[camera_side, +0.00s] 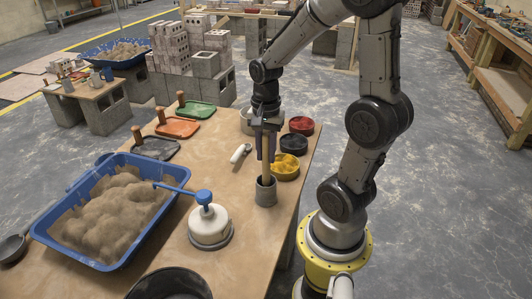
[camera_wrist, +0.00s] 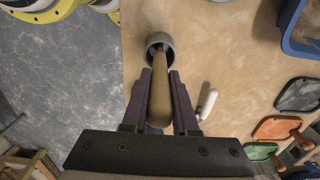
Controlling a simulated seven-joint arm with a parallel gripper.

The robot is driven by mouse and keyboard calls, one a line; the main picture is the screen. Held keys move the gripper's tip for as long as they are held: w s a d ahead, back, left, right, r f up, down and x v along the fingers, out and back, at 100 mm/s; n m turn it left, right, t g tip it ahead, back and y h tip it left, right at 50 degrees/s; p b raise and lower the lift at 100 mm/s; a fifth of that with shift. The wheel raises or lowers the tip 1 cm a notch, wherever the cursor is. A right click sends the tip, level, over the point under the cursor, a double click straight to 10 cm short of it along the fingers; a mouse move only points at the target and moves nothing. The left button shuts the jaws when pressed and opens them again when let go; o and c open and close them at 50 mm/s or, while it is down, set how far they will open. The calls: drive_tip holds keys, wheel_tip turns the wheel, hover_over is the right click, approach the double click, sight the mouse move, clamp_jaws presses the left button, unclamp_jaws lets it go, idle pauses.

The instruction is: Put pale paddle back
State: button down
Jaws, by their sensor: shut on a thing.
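The pale paddle (camera_side: 267,163) is a tan wooden rod that stands upright, its lower end inside a grey cylindrical holder (camera_side: 265,192) near the table's right edge. My gripper (camera_side: 266,150) is shut on the paddle's upper part, above the holder's rim. In the wrist view the paddle (camera_wrist: 160,90) lies between the two dark fingers (camera_wrist: 160,105), with its far end in the round grey holder (camera_wrist: 158,46). The paddle's lower end is hidden inside the holder, so I cannot tell whether it touches the bottom.
A blue tub (camera_side: 110,210) of sandy mortar stands left. A white-handled tool (camera_side: 240,153) lies nearby.

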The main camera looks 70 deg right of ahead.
sight(266, 134)
drive_tip(key=shift+f, duration=0.3)
drive_tip(key=c, duration=0.7)
unclamp_jaws()
drive_tip(key=shift+r, duration=0.1)
wheel_tip(266, 134, up, 11)
drive_tip(key=shift+f, duration=0.1)
drive_tip(key=shift+a+r, duration=0.1)
drive_tip(key=shift+r, duration=0.55)
drive_tip(key=shift+s+a+f+n+t, duration=0.1)
drive_tip(key=shift+s+a+n+t, duration=0.75)
drive_tip(key=shift+a+n, duration=1.7)
drive_tip(key=shift+s+a+f+n+t, duration=0.1)
drive_tip(key=shift+s+a+n+t, duration=1.2)
drive_tip(key=shift+n, duration=2.15)
drive_tip(key=shift+s+a+n+t, duration=0.15)
drive_tip(key=shift+a+n+t, duration=0.5)
drive_tip(key=shift+a+n, duration=2.1)
